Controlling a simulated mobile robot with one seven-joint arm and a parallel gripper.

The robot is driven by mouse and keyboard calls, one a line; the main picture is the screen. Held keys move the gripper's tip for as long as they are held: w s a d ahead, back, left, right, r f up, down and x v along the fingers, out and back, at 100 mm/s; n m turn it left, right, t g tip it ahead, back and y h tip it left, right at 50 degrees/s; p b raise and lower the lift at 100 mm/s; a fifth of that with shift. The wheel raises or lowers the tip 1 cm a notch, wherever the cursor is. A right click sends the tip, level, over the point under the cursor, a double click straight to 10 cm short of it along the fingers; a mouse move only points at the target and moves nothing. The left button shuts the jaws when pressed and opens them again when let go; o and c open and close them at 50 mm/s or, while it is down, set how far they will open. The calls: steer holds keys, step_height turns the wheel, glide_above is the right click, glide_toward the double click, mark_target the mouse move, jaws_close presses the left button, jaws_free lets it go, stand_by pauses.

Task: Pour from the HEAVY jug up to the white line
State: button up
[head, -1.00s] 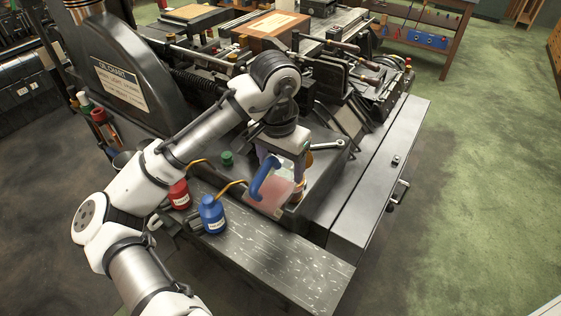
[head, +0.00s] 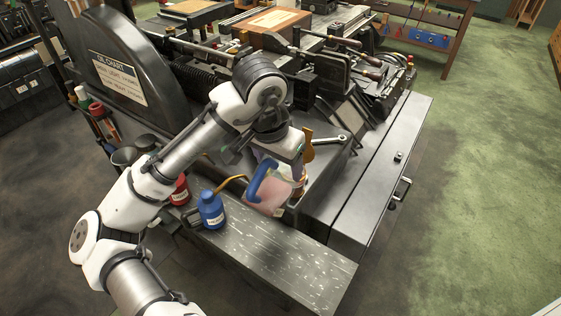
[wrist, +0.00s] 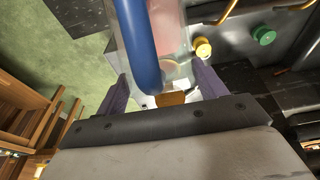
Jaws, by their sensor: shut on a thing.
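A translucent jug with pink liquid and a blue handle (head: 268,192) hangs tilted from my gripper (head: 284,150), above the machine's tray near the front bench. In the wrist view the two purple fingers of my gripper (wrist: 163,88) stand either side of the jug's blue handle (wrist: 143,45), with the clear jug body (wrist: 173,42) behind it. My gripper is shut on the jug. I can read no HEAVY label on the jug, and I cannot make out a white line or the vessel that bears it.
A blue oil can (head: 211,210) with a brass spout stands close left of the jug, and a red can (head: 180,190) beside it. A wrench (head: 328,140) lies to the right. The bench front (head: 290,258) is clear. The wrist view shows a yellow cap (wrist: 202,47) and green cap (wrist: 263,36).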

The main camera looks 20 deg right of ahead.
mark_target(263, 189)
steer(key=shift+s+a+f+t+h+b, duration=0.4)
steer(key=shift+t+h+b, duration=0.3)
steer(key=shift+b, duration=0.55)
steer(key=shift+s+a+f+t+h+b, duration=0.2)
steer(key=shift+a+t+h+b, duration=0.2)
steer(key=shift+h+b, duration=0.45)
steer(key=shift+s+a+r+t+h+b, duration=0.25)
steer(key=shift+t+h+b, duration=0.15)
steer(key=shift+b, duration=0.35)
steer(key=b, duration=0.1)
steer(key=f+h+b, duration=0.1)
steer(key=shift+s+a+t+b, duration=0.25)
steer(key=shift+a+t+b, duration=0.05)
steer(key=shift+t, duration=0.1)
steer(key=b, duration=0.1)
steer(key=a+t+h+b, duration=0.1)
steer(key=b, duration=0.1)
steer(key=shift+s+f+h, duration=0.25)
steer(key=shift+s+f, duration=0.1)
steer(key=shift+s+a+t+h+b, duration=0.25)
steer(key=shift+t+h+b, duration=0.25)
steer(key=shift+b, duration=0.75)
steer(key=shift+a, duration=0.1)
steer(key=shift+r, duration=0.2)
